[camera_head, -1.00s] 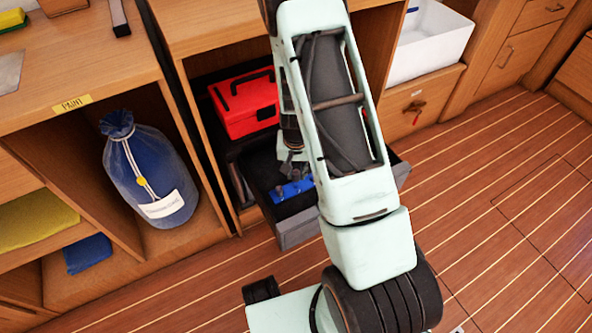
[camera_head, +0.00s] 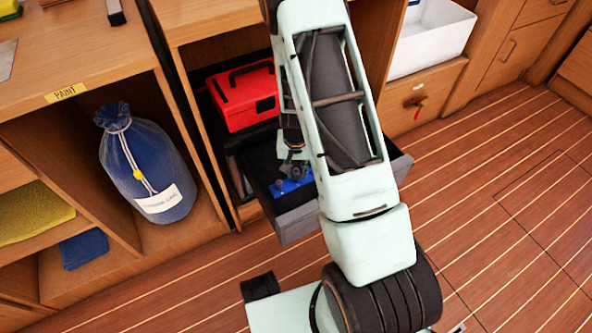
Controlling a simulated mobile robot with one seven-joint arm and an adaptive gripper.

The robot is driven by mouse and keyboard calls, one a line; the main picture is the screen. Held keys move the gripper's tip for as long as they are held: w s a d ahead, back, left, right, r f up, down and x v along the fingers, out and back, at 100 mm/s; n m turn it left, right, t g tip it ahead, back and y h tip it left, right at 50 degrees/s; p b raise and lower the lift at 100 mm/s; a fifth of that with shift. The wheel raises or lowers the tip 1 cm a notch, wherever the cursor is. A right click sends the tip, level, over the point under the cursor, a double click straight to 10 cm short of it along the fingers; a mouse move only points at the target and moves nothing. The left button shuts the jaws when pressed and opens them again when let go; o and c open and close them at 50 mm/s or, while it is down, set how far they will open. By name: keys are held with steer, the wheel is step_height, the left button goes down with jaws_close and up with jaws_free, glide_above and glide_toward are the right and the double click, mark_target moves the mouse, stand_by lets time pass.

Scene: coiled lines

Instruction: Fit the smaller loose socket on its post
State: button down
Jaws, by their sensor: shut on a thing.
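A blue rail (camera_head: 293,188) lies in the open drawer (camera_head: 300,222), with small dark grey pieces standing on or just above it. My gripper (camera_head: 293,166) points down into the drawer, close above the rail, and is partly hidden behind my own arm. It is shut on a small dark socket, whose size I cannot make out. Whether this socket touches a post is too small to tell. The right part of the rail is hidden by my arm.
A red toolbox (camera_head: 245,98) sits in the cabinet behind the drawer. A blue bag (camera_head: 147,175) stands in the left compartment. A white bin (camera_head: 432,40) is at the upper right. The plank floor at right is clear.

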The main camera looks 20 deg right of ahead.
steer(key=shift+f, duration=0.15)
steer(key=shift+f+b, duration=0.75)
steer(key=shift+f, duration=0.1)
steer(key=c, duration=1.9)
jaws_free()
steer(key=shift+o, duration=0.5)
steer(key=o, duration=0.4)
steer(key=shift+o, duration=0.2)
